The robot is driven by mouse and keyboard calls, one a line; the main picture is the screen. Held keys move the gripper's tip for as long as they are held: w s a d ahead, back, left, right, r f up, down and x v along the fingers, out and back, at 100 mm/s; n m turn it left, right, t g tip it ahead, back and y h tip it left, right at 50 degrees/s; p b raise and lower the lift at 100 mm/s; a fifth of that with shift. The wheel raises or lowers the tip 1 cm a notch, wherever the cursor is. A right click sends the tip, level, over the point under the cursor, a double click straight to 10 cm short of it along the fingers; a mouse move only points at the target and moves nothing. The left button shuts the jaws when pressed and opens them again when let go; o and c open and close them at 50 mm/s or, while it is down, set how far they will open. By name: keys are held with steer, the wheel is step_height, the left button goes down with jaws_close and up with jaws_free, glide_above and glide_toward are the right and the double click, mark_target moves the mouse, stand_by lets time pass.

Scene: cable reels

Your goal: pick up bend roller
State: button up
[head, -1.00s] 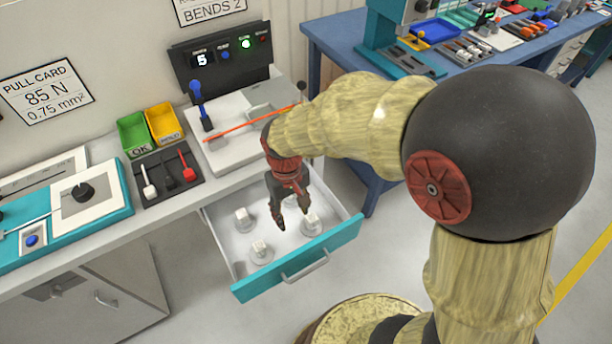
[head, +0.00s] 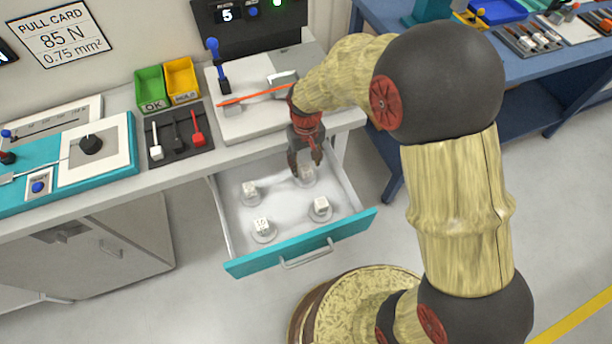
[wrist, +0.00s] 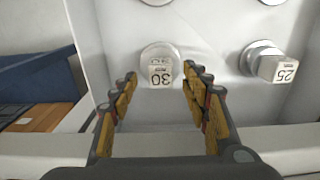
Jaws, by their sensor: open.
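Several bend rollers, white square blocks on round pale bases, stand in the open drawer (head: 283,260). My gripper (head: 305,168) points down over the back right of the drawer, fingers apart. The roller there (head: 308,177) is partly hidden by the fingers. In the wrist view a roller marked 30 (wrist: 160,73) lies in line with the gap between my open fingers, just beyond the tips; I see no contact. A roller marked 25 (wrist: 275,66) is to the right. In the head view the others are at back left (head: 250,190), front left (head: 262,226) and front right (head: 320,206).
The worktop above the drawer holds a white bending fixture (head: 240,120) with an orange cable (head: 250,97), a dark rack (head: 177,140) of small levers, and green (head: 150,88) and yellow (head: 182,80) bins. A blue table (head: 540,70) stands behind to the right.

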mark_target(306, 168)
step_height(306, 168, down, 3)
steer(key=shift+f+b, duration=0.1)
steer(key=shift+b, duration=0.4)
steer(key=c, duration=0.4)
steer(key=c, duration=0.7)
jaws_close()
